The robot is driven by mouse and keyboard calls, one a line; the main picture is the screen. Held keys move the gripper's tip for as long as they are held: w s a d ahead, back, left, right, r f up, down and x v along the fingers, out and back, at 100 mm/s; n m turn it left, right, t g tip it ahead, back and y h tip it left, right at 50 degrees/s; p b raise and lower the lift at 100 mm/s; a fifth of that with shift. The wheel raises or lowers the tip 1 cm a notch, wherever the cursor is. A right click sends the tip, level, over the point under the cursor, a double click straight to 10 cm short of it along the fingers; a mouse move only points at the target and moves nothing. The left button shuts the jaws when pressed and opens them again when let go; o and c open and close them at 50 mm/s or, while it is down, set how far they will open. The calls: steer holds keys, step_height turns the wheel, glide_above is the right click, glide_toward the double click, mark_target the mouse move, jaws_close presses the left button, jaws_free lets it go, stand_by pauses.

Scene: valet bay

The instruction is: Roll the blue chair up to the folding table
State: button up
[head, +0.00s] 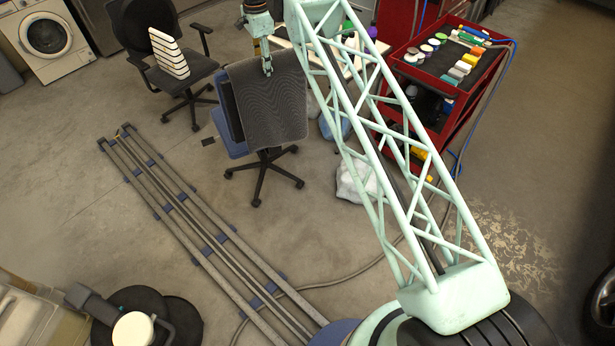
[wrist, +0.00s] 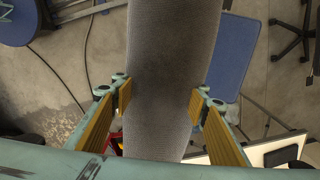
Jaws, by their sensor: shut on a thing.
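The blue chair (head: 228,140) stands near the middle of the head view on a black wheeled base. Its blue seat also shows in the wrist view (wrist: 240,62). A grey ribbed sheet (head: 275,108) covers its backrest, perhaps a draped mat. My gripper (head: 267,67) is at the top edge of the backrest. In the wrist view its two yellow-padded fingers (wrist: 158,103) are on either side of the grey-covered backrest. The folding table (head: 281,43) has a white top, just behind the chair, partly hidden by the chair and my arm. Its edge shows in the wrist view (wrist: 255,151).
A black chair (head: 185,80) with a white striped object stands to the left. A red tool cart (head: 435,130) with bottles is to the right, near the table. White and blue bags (head: 355,185) lie on the floor by it. Floor rails (head: 215,240) run in front.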

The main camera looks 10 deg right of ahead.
steer(key=shift+w+r, duration=0.15)
steer(key=shift+r, duration=0.05)
steer(key=o, duration=1)
steer(key=shift+f, duration=0.15)
steer(key=shift+r+p, duration=2)
steer(key=shift+r, duration=2.95)
